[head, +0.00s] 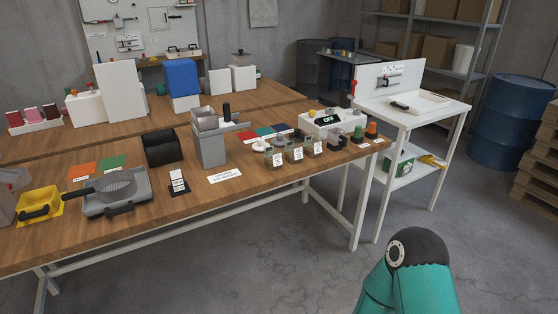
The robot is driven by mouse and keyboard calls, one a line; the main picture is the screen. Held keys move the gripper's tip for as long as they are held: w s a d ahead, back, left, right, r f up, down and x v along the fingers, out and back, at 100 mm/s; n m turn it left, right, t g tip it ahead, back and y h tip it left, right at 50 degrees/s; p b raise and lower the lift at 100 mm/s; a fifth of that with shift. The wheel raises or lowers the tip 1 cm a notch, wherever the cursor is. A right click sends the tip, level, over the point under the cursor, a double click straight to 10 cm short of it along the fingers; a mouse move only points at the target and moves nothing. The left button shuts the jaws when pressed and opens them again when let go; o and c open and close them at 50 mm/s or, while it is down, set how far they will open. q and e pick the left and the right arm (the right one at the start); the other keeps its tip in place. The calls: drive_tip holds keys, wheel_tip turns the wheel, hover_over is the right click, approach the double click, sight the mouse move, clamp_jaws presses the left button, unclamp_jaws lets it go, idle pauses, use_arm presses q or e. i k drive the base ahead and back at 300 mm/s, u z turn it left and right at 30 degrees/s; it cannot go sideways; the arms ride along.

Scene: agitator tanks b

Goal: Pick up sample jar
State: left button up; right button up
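Several small clear jars with white labels stand in a row near the right end of the wooden table, in the head view. I see a left sample jar (275,158), a middle sample jar (295,153) and a right sample jar (316,147), all upright. Their label text is too small to read. Neither of my grippers is in view. A teal and black link of my own arm shows at the bottom right, well apart from the jars.
The wooden table (150,224) holds a grey tray (117,196) with a dark-handled sieve, a yellow tray (40,206), a grey bin (209,147) and a white box marked OFF (330,120). A white side table (418,112) stands to the right. The floor in front is clear.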

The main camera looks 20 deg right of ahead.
sight(273, 157)
drive_tip(key=i, duration=0.9)
drive_tip(key=u, duration=0.05)
